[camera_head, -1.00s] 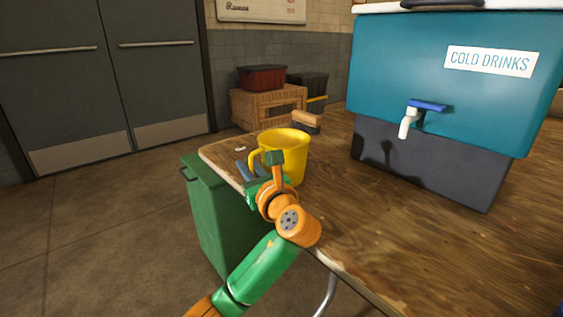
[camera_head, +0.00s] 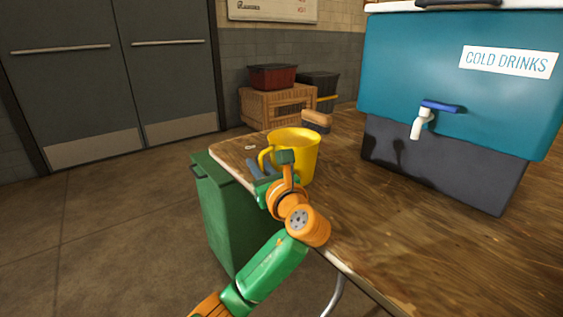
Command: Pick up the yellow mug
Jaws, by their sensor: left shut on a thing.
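The yellow mug (camera_head: 305,156) stands upright on the wooden table (camera_head: 400,230), near its left edge in the head view. Its handle points left, toward my left gripper. My left gripper (camera_head: 273,168) is at the handle side of the mug and is shut on the handle. The gripper's dark fingers hide part of the handle and the mug's lower left side. I cannot tell whether the mug's base touches the table. My right gripper is out of view.
A teal drinks cooler (camera_head: 450,75) with a blue-and-white tap (camera_head: 423,122) stands right of the mug. A brush (camera_head: 316,121) lies behind the mug. A green bin (camera_head: 225,215) stands beside the table's left edge.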

